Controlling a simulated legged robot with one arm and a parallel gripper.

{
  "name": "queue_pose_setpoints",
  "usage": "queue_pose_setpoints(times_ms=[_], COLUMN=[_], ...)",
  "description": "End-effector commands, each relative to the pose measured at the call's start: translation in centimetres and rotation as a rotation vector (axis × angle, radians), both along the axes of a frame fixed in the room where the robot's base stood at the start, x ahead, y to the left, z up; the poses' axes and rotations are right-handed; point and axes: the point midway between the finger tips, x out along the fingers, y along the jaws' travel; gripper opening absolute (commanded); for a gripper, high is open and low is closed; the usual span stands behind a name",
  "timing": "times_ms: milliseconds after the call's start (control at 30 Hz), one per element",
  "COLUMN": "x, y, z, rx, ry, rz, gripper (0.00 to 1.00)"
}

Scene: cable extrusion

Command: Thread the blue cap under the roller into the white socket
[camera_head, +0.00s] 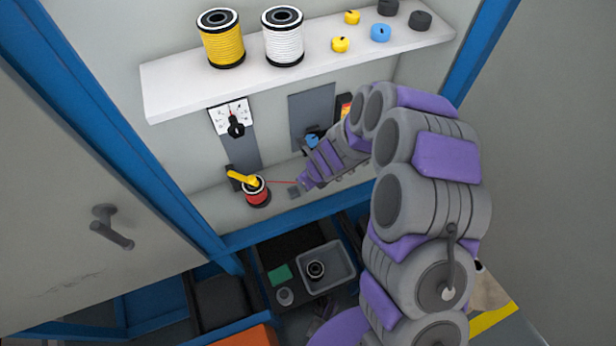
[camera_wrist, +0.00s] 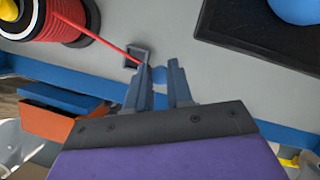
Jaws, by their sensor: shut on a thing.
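My gripper (camera_wrist: 161,76) is shut on the small blue cap (camera_wrist: 160,74), which shows between the two grey fingertips. In the head view my gripper (camera_head: 302,183) is low in front of the back wall, right of the red spool (camera_head: 257,194). A red cable (camera_wrist: 103,38) runs taut from the spool (camera_wrist: 50,22) to the fingertips. A small grey square block (camera_wrist: 137,54) sits beside the left finger, close to the cable. A blue rounded part (camera_head: 313,140) shows at the grey wall panel, partly behind my arm; I cannot tell whether it is the roller. I cannot make out the white socket.
A yellow arm (camera_head: 242,178) stands over the red spool. A dial (camera_head: 232,120) is on the wall above it. A white shelf (camera_head: 300,68) overhead holds yellow and white spools and several small caps. A grey tray (camera_head: 335,262) lies below. A dark panel (camera_wrist: 262,30) is at the right.

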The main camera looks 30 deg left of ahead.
Motion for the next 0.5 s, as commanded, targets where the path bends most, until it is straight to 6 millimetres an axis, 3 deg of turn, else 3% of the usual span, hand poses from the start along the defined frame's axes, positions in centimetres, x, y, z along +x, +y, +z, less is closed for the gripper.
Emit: queue_pose_setpoints(times_ms=[500], x=[3.5], y=[-3.4], z=[0.2], rx=[0.005], ry=[-0.002], rz=[-0.004], gripper=[0.00])
